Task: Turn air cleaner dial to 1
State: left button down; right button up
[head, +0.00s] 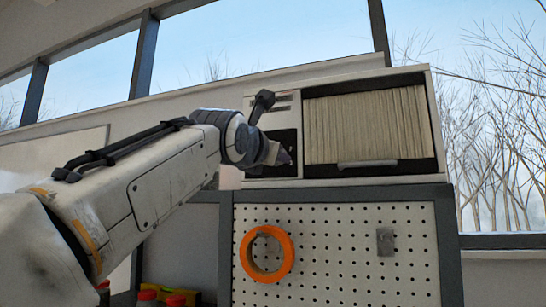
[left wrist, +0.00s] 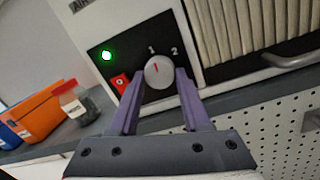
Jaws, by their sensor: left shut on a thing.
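The air cleaner (head: 436,115) is a pale box with a pleated filter, on a ledge above a pegboard. Its black control panel (head: 283,138) is at its left, partly behind my left gripper (head: 282,156). In the left wrist view the round grey dial (left wrist: 158,73) sits on the panel with "1" and "2" printed above it. A short red mark on the dial lies near its upper side, roughly toward the 1; its exact angle is hard to read. My left gripper (left wrist: 157,85) is shut on the dial, one purple finger on each side. My right gripper is not in view.
A green light (left wrist: 106,56) glows beside a red switch (left wrist: 120,83) on the panel. An orange bin (left wrist: 38,112) and a red-lidded jar (left wrist: 78,104) stand at left. Orange tape (head: 285,255) hangs on the pegboard (head: 340,275) below.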

pick_arm(q)
jog(key=shift+c, duration=1.8)
grip_release()
jog(key=shift+s, duration=0.1)
jog(key=b+v, duration=0.5)
jog(key=v, duration=0.5)
jog(key=shift+b, duration=0.35)
jog(key=shift+s+a+f, duration=0.1)
jog(key=shift+a, duration=0.05)
